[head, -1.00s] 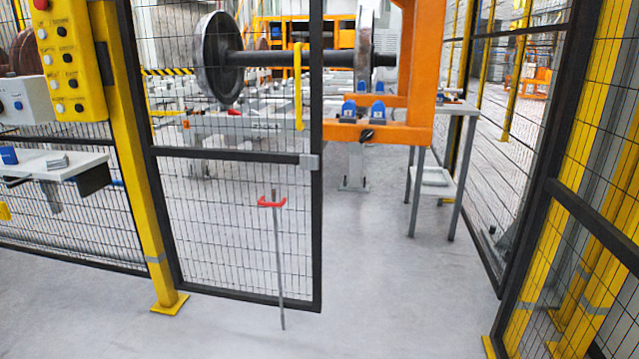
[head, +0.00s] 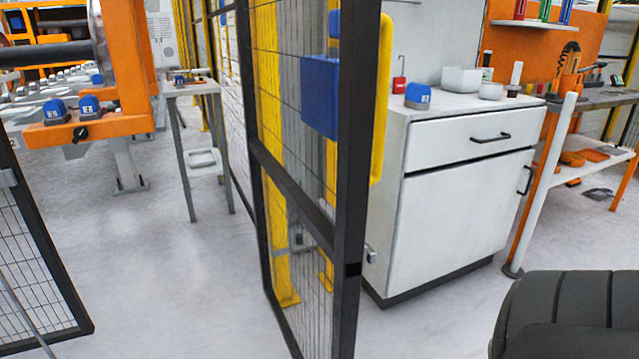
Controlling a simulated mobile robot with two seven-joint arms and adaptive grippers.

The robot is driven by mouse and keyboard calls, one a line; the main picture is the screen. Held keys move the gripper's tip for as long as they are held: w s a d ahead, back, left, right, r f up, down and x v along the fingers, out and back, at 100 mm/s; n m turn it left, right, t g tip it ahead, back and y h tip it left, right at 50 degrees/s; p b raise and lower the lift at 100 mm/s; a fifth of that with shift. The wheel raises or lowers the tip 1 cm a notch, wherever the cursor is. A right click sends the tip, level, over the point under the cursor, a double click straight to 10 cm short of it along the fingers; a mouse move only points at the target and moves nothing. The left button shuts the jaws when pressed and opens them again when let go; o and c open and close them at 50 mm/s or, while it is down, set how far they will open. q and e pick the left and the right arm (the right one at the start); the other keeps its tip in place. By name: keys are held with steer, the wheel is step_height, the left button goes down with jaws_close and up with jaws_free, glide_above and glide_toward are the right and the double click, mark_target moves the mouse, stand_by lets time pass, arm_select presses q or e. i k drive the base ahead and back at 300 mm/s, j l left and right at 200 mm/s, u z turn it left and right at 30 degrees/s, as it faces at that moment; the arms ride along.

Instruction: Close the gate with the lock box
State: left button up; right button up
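The right mesh gate leaf (head: 349,230) has a dark frame and stands open near the middle of the head view, seen at a steep angle. A blue box (head: 320,97), which looks like the lock box, is fixed near its free edge. A yellow handle (head: 381,100) is on the other side of that edge, and a small grey latch part (head: 371,255) sits lower down. The other mesh leaf (head: 75,300) is cut off at the left edge, with a grey plate (head: 8,178) on its frame. A wide gap lies between the leaves. Neither gripper is in view.
A white cabinet (head: 450,220) stands close behind the right leaf, with a workbench (head: 590,120) beyond. A dark ribbed object (head: 570,315) fills the lower right corner; I cannot tell what it is. The floor between the leaves is clear up to a small table (head: 190,88).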

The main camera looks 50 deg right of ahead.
mark_target(345, 92)
steer(key=k+l+z, duration=0.1)
steer(key=l, duration=0.6)
steer(key=k+l, duration=0.15)
steer(key=l, duration=0.6)
steer(key=k+l+z, duration=0.15)
steer(key=l, duration=0.55)
steer(key=i, duration=0.05)
